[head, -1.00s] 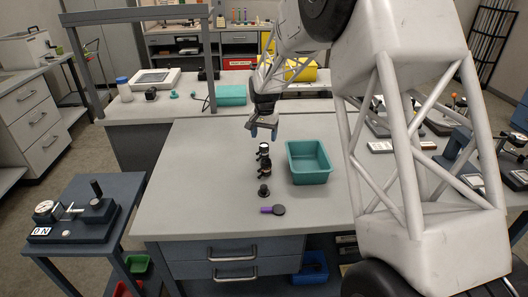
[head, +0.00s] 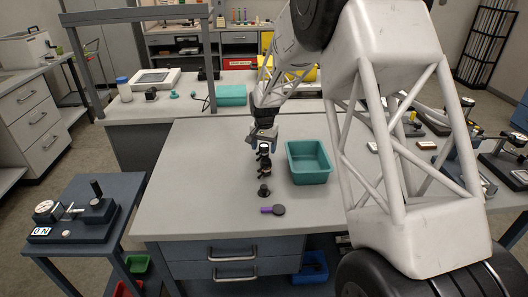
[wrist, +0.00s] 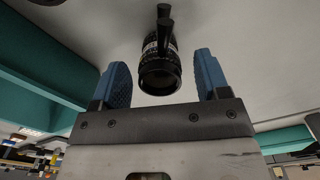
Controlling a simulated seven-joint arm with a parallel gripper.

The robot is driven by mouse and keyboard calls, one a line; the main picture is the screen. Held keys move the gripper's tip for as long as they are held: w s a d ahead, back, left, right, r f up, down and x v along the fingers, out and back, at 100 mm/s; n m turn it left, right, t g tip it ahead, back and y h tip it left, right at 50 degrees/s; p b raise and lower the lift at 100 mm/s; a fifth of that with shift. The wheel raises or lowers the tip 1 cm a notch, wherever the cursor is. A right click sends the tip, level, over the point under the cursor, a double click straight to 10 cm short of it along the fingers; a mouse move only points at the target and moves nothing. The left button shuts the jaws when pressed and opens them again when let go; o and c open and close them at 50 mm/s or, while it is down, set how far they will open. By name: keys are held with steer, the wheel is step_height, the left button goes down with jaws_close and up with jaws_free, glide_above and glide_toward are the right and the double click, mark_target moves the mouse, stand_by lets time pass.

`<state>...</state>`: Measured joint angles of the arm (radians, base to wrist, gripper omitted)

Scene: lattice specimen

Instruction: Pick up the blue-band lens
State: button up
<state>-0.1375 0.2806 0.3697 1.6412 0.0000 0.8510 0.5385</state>
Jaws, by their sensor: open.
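A black lens (head: 264,150) with a pale marking stands on the grey table in the head view, at the far end of a short row. A black lens (wrist: 160,72) shows between my fingertips in the wrist view. Another black lens (head: 265,170) with a brownish marking stands just nearer in the row. My fingers partly cover the far lens in the head view.
A teal bin (head: 290,166) sits just right of the row. A small dark piece (head: 264,191) and a purple-handled round tool (head: 272,210) lie nearer the front edge. The table left of the row is clear. A teal tray (head: 232,93) is on the back bench.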

mark_target(264, 145)
steer(key=shift+f, duration=0.2)
stand_by(0.4)
steer(key=c, duration=1)
steer(key=shift+r, duration=0.1)
steer(key=shift+r, duration=4.95)
